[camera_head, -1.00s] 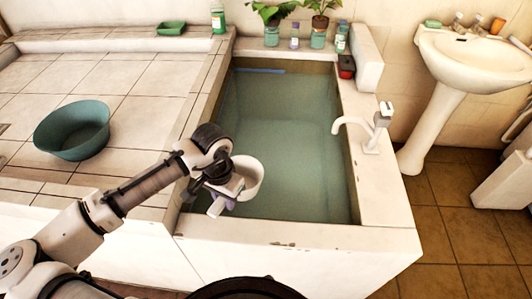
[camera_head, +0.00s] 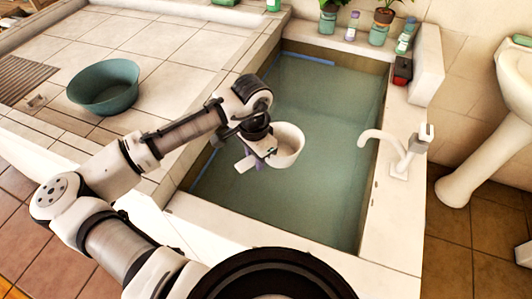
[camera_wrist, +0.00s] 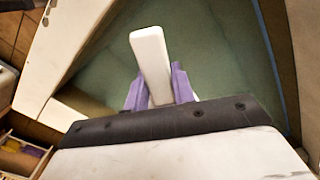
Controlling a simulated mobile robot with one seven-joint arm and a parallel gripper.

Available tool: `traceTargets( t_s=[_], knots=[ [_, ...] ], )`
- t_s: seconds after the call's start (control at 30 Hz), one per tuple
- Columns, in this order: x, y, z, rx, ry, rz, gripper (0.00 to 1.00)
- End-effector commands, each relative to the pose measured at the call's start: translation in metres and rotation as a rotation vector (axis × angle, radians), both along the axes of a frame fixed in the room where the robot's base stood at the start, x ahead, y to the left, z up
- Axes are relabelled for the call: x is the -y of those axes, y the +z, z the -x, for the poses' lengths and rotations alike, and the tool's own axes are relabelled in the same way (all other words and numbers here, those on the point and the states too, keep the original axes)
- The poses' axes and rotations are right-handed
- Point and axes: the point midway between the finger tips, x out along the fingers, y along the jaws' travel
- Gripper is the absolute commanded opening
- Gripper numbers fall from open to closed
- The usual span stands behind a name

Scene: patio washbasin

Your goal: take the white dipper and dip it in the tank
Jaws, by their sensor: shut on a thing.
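The white dipper (camera_head: 289,146) is a round cup with a short flat handle. In the wrist view the white handle (camera_wrist: 151,62) stands between my purple fingertips (camera_wrist: 158,88), and the cup is mostly hidden. The tank holds greenish water (camera_head: 310,205).
A white tap (camera_head: 395,150) stands on the tank's right rim. A green basin (camera_head: 104,86) rests on the tiled counter at left. Potted plants (camera_head: 382,22) and bottles line the back edge. A dark red item (camera_head: 402,71) lies on the right rim. A pedestal sink (camera_head: 490,140) stands at right.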

Motion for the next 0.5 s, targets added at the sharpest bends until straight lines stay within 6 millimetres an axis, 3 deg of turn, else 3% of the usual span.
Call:
traceTargets(
  t_s=[0.23, 0.5],
  knots=[
    [0.001, -0.006, -0.002, -0.071, -0.005, -0.079, 0.00],
    [0.004, -0.032, -0.005, -0.271, -0.005, -0.293, 0.00]
  ],
)
